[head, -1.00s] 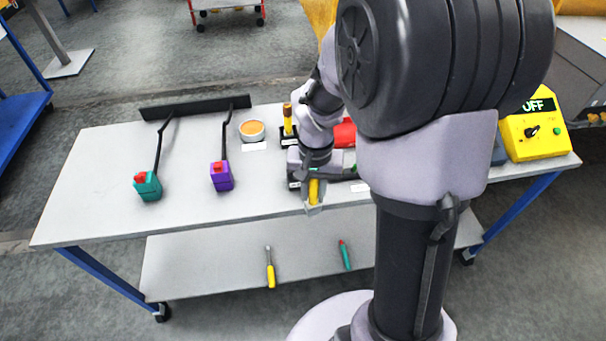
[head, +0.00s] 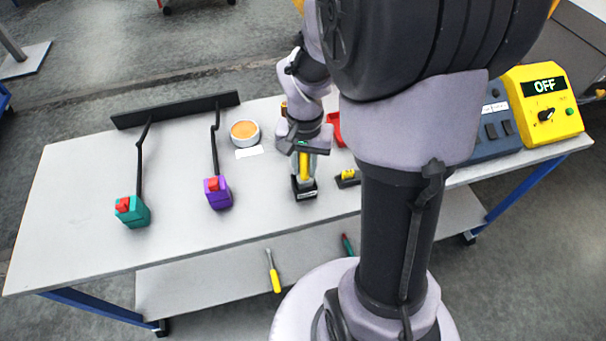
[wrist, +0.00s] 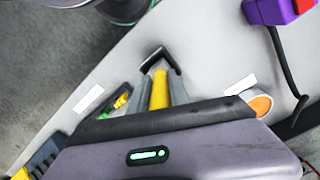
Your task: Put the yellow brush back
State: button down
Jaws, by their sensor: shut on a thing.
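The yellow brush shows as a yellow handle (head: 304,163) in the head view and between the fingers in the wrist view (wrist: 159,90). My gripper (head: 304,160) is shut on it and holds it roughly upright over the front middle of the table.
A black holder with a yellow piece (head: 347,178) is close right. Left are an orange-filled bowl (head: 245,133), a purple block (head: 217,193) and a teal block (head: 132,211) with black rods. A red tray (head: 335,128) is behind. A yellow OFF box (head: 541,105) stands far right.

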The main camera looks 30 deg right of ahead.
jog(key=shift+f, duration=0.8)
jog(key=shift+f, duration=0.15)
jog(key=c, duration=1.2)
grip_release()
jog(key=shift+w, duration=0.1)
